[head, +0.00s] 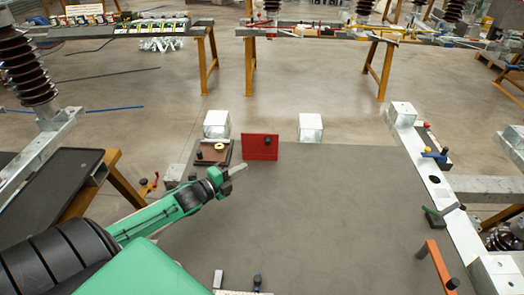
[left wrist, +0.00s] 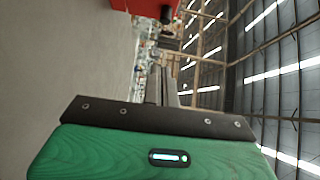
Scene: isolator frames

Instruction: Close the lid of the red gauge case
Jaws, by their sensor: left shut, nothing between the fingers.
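The red gauge case (head: 255,148) is at the far edge of the grey table. Its red panel stands upright, facing me, with a black knob (head: 267,140) on it. Whether a case body lies behind the panel is hidden. My left gripper (head: 237,171) is shut and empty, just in front of the red panel and a little to its left, apart from it. In the left wrist view the gripper's fingers (left wrist: 162,88) point toward the upper middle, and the red panel (left wrist: 140,5) shows at the top edge with its dark knob. My right gripper is not in view.
A dark brown tray (head: 229,152) with a yellow ring (head: 219,147) sits left of the panel. Two pale metal blocks (head: 216,122) (head: 311,126) stand behind the table. An orange handle (head: 440,266) is at the right edge. The table's middle (head: 330,220) is clear.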

